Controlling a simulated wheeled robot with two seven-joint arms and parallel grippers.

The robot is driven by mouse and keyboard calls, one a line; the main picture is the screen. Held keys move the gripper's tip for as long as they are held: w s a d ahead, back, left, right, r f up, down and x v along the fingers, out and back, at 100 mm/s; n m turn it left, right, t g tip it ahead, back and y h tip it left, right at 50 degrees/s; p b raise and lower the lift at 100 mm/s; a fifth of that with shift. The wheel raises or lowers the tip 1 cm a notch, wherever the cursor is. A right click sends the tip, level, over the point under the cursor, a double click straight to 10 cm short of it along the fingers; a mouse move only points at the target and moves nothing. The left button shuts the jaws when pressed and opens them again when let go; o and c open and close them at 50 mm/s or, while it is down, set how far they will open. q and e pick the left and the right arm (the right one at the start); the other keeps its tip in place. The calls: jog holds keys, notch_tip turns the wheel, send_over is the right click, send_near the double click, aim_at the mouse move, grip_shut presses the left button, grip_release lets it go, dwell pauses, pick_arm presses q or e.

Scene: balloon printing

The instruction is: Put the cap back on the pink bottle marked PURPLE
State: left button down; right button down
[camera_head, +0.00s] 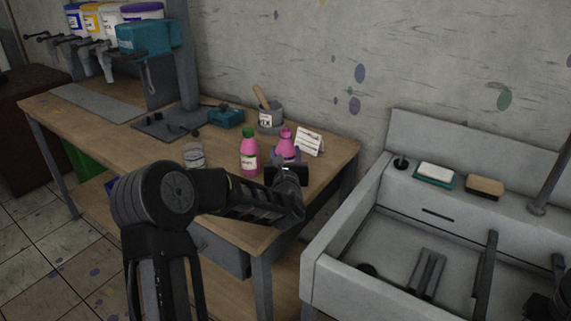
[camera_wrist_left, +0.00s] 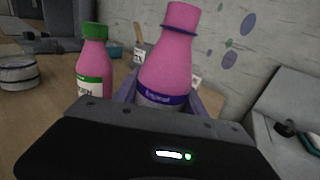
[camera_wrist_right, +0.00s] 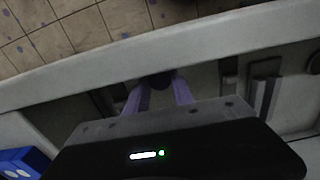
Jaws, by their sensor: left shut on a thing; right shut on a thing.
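The pink bottle with the purple label band (camera_wrist_left: 172,60) stands between my left gripper's fingers (camera_wrist_left: 168,98), with no cap on its neck. In the head view the same bottle (camera_head: 286,146) is near the table's right end, with my left gripper (camera_head: 286,166) in front, hiding its lower part. The label lettering is small and blurred. My right gripper (camera_wrist_right: 162,88) is over the sink, shut on a small dark round thing (camera_wrist_right: 160,80), which looks like the cap. Its colour is hard to tell.
A pink bottle with a green cap (camera_head: 249,155) stands just left of the held one. The sink (camera_head: 335,270) lies to the right of the table.

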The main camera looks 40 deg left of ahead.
pick_arm(q)
notch_tip(320, 180, down, 4)
jog(key=shift+r, duration=0.25)
pick_arm(e)
jog(key=shift+r, duration=0.1)
pick_arm(q)
jog(key=shift+f, duration=0.1)
pick_arm(e)
jog(key=shift+f, duration=0.25)
pick_arm(q)
jog(key=c, duration=0.7)
grip_release()
jog(key=shift+o, duration=0.2)
pick_arm(e)
jog(key=shift+r, duration=0.1)
pick_arm(q)
jog(key=shift+r, duration=0.2)
pick_arm(e)
jog(key=shift+r, duration=0.2)
pick_arm(q)
jog(key=b+v, duration=0.1)
jog(key=v, duration=1.1)
jog(key=shift+f+b, duration=0.1)
jog(key=shift+b, duration=0.2)
pick_arm(e)
jog(key=shift+f, duration=0.95)
